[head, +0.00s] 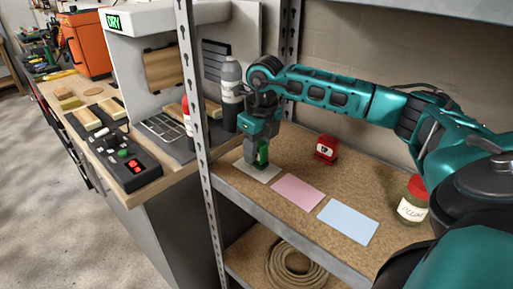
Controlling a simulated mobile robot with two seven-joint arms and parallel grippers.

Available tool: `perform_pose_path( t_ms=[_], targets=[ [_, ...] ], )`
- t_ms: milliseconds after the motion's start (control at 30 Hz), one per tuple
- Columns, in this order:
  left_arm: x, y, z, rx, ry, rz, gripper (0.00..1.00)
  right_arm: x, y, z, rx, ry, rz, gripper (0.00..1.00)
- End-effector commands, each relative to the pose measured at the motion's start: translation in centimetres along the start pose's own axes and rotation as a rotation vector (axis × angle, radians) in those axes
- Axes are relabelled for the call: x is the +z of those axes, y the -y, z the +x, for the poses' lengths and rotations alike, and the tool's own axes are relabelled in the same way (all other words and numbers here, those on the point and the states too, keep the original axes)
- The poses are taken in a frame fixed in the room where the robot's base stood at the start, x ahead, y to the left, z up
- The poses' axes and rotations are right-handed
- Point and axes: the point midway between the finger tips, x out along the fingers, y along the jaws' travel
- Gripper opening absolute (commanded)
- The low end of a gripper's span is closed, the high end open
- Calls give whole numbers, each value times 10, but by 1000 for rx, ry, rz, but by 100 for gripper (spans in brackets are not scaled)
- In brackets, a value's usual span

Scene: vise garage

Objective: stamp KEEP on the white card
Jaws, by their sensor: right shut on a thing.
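The white card (246,172) lies flat on the shelf, leftmost of a row of cards near the front edge. My right gripper (257,154) is above it, pointing down and shut on a green stamp (263,157). The stamp's lower end is at or just above the card; I cannot tell whether it touches. Any lettering on the stamp is hidden. A red stamp (326,148) with a dark mark on its face stands further back on the shelf. My left gripper is not in view.
A pink card (298,191) and a blue card (348,221) lie to the right of the white one. A jar with a red lid (412,202) stands at right. A metal shelf post (199,120) rises at left, near grey (231,85) and red bottles (187,115).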

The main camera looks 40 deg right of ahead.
Motion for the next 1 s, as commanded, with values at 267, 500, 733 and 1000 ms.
perform_pose_path(
  t_ms=[267,500,733,1000],
  targets=[
    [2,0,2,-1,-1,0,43,0,0,3,0,0,0,17],
    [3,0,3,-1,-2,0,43,-1,0,6,0,0,0,17],
    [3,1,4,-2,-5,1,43,-1,0,9,0,1,0,17],
    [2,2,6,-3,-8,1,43,-1,0,11,0,0,0,17]
  ],
)
